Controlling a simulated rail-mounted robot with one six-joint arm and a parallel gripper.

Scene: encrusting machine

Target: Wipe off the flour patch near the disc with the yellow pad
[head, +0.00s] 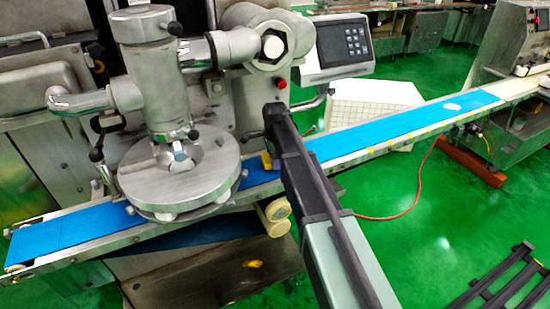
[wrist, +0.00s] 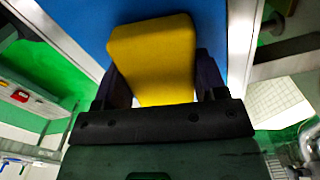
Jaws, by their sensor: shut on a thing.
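My gripper (wrist: 158,85) is shut on the yellow pad (wrist: 152,52), with one dark finger on each side of it. In the head view the pad (head: 266,161) shows as a small yellow corner just right of the large metal disc (head: 180,172), over or at the blue belt (head: 365,136). I cannot tell whether the pad touches the belt. A white flour patch (head: 452,107) lies on the belt's far right part, well away from the disc. No patch shows clearly close to the disc; my arm and the disc hide part of the belt there.
A steel machine with a vertical cylinder (head: 152,75) stands over the disc. A control panel (head: 345,43) juts out above the belt's back edge. Metal rails run along both belt edges. A red hose (head: 420,185) hangs in front, over the green floor.

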